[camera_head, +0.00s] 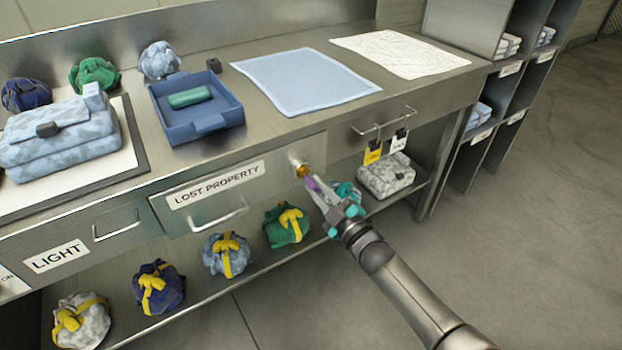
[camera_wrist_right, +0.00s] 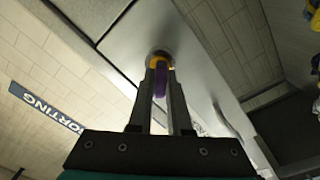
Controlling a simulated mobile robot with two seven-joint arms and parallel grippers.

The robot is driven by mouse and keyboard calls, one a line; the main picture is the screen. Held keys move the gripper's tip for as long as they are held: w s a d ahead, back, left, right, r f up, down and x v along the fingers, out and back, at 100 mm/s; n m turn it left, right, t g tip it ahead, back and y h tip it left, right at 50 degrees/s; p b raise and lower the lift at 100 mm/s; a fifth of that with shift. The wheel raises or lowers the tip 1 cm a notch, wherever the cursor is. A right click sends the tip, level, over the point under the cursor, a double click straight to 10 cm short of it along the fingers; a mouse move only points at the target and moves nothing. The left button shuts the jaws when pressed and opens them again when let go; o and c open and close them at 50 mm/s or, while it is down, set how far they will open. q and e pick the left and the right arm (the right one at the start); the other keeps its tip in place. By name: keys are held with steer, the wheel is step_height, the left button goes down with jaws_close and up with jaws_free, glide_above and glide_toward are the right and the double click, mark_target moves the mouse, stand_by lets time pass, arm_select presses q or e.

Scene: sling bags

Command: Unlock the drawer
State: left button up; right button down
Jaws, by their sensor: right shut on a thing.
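The drawer (camera_head: 185,221) labelled LOST PROPERTY is in the bench front and looks closed, with a bar handle below its label. A brass-coloured lock (camera_head: 302,171) sits at its right end. My right gripper (camera_head: 315,187) is at the lock, shut on a purple key (camera_head: 311,183). In the right wrist view the purple key (camera_wrist_right: 160,82) stands between the fingers (camera_wrist_right: 161,85), against the yellow lock ring (camera_wrist_right: 158,58). The key's tip is hidden, so its depth and the lock's state cannot be told. My left gripper is not in view.
A blue tray (camera_head: 190,132) with a green item, a light blue mat (camera_head: 305,60) and a white sheet (camera_head: 400,50) lie on the bench top. Yellow and white tags (camera_head: 373,152) hang from a handle to the right. Several tied bundles (camera_head: 287,224) sit on the lower shelf.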

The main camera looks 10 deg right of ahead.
steer(key=shift+m, duration=1.1)
steer(key=shift+m+p, duration=0.45)
steer(key=shift+m, duration=1.45)
steer(key=m, duration=0.3)
steer(key=c, duration=0.8)
jaws_free()
steer(key=shift+m, duration=0.3)
steer(key=shift+o, duration=0.5)
steer(key=o, duration=0.6)
